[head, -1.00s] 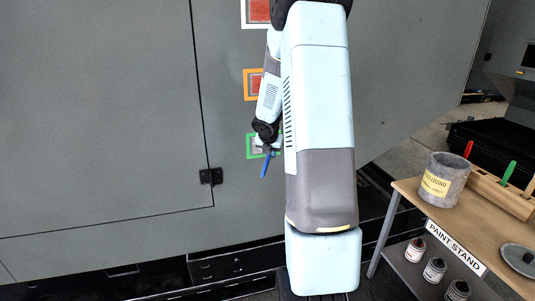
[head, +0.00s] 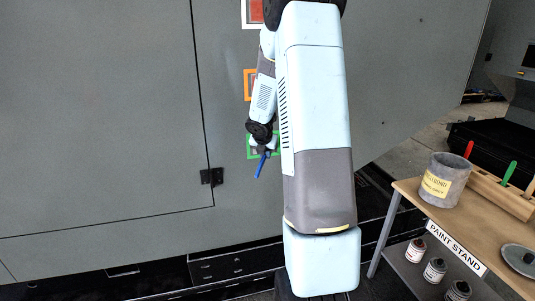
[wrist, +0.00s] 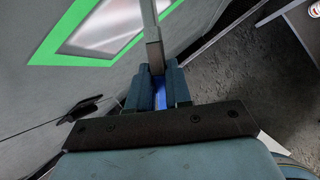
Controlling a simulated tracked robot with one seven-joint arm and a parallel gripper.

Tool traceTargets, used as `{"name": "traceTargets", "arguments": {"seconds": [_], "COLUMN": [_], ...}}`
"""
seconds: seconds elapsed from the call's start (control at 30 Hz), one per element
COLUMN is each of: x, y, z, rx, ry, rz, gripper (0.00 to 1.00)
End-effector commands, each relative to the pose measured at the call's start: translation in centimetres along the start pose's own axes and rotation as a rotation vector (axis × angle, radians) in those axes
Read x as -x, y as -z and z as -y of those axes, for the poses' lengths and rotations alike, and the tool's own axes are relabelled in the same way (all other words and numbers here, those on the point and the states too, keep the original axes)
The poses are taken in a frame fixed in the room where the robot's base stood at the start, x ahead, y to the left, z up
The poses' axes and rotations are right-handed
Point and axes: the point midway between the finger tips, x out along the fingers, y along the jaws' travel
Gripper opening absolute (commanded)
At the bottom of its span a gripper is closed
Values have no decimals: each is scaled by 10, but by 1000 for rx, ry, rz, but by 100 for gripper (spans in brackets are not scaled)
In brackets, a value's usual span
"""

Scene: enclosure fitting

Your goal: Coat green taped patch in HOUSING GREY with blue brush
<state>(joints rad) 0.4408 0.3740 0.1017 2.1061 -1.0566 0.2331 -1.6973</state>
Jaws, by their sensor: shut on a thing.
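My gripper (head: 263,148) is shut on the blue brush (head: 261,165), whose handle points down in the head view. In the wrist view the blue handle (wrist: 160,99) sits between the fingers (wrist: 158,84), and the metal shaft runs up out of the frame; the bristles are not visible. The green taped patch (head: 249,149) is on the grey enclosure wall, partly hidden behind my gripper. In the wrist view its green tape (wrist: 60,38) frames a pale, shiny area with a reddish tint, left of the brush. I cannot tell whether the bristles touch it.
An orange taped patch (head: 248,85) and a white-framed red patch (head: 252,12) are above. A black hinge (head: 212,176) is below left. The paint stand (head: 405,186) at right holds a grey pot (head: 445,190) with a yellow label, red and green brushes in a rack, and several jars below.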

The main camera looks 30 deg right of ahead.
Motion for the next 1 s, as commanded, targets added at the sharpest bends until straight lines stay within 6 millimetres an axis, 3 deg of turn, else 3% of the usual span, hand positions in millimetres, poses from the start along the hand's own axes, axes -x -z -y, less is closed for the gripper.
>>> {"name": "traceTargets", "arguments": {"seconds": [1.0], "x": [9], "y": [18], "z": [-35], "rx": [3], "ry": [-1], "rz": [0], "gripper": [0]}}
